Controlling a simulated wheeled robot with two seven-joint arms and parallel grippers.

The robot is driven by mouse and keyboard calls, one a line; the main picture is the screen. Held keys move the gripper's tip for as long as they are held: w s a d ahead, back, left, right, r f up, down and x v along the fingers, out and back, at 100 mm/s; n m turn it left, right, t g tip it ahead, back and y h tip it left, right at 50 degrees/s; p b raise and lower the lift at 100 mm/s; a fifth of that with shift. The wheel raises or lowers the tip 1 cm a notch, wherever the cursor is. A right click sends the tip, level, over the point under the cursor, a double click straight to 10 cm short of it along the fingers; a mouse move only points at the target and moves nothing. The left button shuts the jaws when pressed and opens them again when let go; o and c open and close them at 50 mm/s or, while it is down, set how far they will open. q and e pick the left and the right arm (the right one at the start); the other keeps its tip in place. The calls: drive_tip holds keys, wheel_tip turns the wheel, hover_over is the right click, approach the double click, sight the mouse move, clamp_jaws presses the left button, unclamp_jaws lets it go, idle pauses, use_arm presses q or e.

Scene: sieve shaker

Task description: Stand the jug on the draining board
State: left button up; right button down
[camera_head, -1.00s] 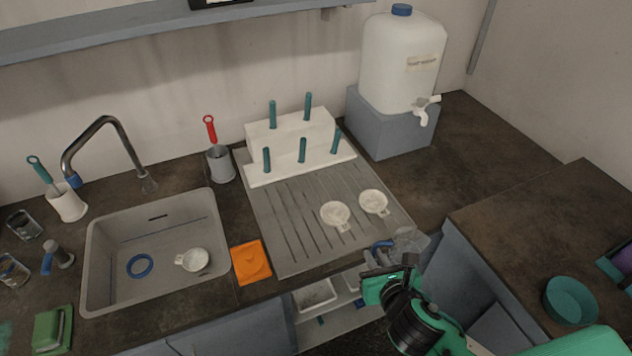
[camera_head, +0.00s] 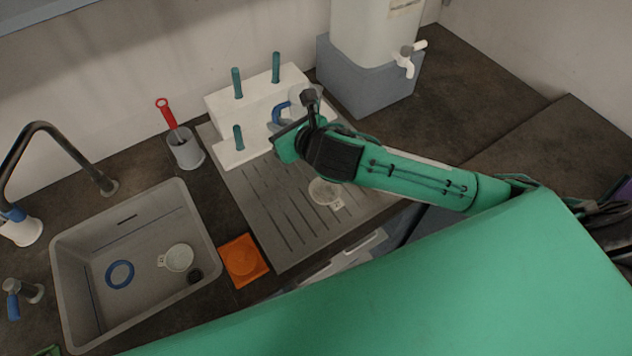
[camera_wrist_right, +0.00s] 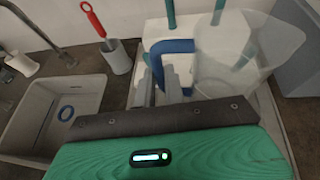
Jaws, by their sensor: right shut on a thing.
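The clear jug (camera_head: 306,97) with a blue handle (camera_head: 280,113) is held at the back right of the draining board (camera_head: 262,205), in front of the white peg rack (camera_head: 222,152). My right gripper (camera_head: 288,132) is shut on the handle. In the right wrist view the jug (camera_wrist_right: 228,52) looks roughly upright and empty, with the blue handle (camera_wrist_right: 168,47) by the fingers (camera_wrist_right: 160,82). The jug's base is partly hidden by the gripper, so I cannot tell whether it touches anything. My left gripper is not in view.
A white round dish (camera_head: 324,191) lies on the board, partly behind my arm. The board's left grooves are clear. Teal pegs (camera_head: 238,137) stand up from the rack. A sink (camera_head: 85,230), an orange block (camera_head: 243,258), a brush holder (camera_head: 186,150) and a large water container (camera_head: 375,30) stand around.

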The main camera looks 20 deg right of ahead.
sight(275, 107)
drive_tip(key=shift+n+y, duration=0.3)
drive_tip(key=w+r, duration=0.1)
drive_tip(key=w+a+r, duration=0.1)
drive_tip(key=w+r, duration=0.1)
drive_tip(key=shift+r, duration=0.3)
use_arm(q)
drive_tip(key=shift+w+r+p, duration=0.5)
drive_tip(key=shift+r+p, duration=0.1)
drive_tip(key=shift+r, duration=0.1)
use_arm(e)
drive_tip(key=shift+w+f, duration=0.1)
drive_tip(key=shift+f, duration=9.8)
drive_tip(key=shift+f, duration=0.15)
drive_tip(key=c, duration=1.5)
unclamp_jaws()
